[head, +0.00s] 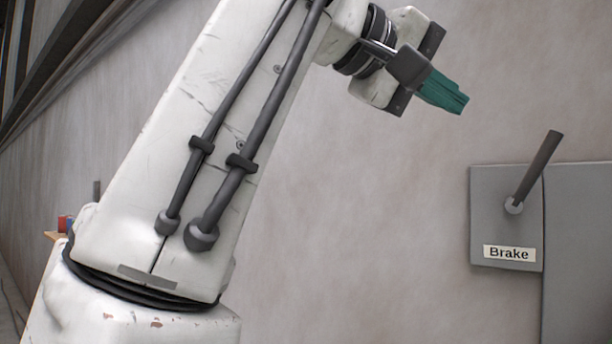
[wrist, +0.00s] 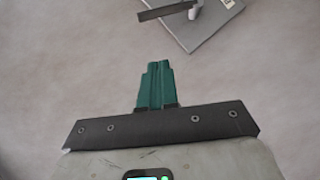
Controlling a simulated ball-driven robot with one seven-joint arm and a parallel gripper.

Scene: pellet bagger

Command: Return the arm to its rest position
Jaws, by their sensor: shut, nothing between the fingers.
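My gripper (head: 458,103) is at the upper right of the head view, at the end of my white arm. Its green fingers are shut together with nothing between them. They point right and slightly down, towards the side where a brake lever stands, and are well apart from it. In the wrist view the shut green fingers (wrist: 156,72) show in the middle, in front of a plain wall. My arm rises from its base at the lower left of the head view and leans right.
A grey panel labelled Brake (head: 482,220) with a dark lever (head: 537,168) stands at the right, beside a larger grey cabinet (head: 580,260). The panel (wrist: 205,28) also shows in the wrist view. Bare wall lies between.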

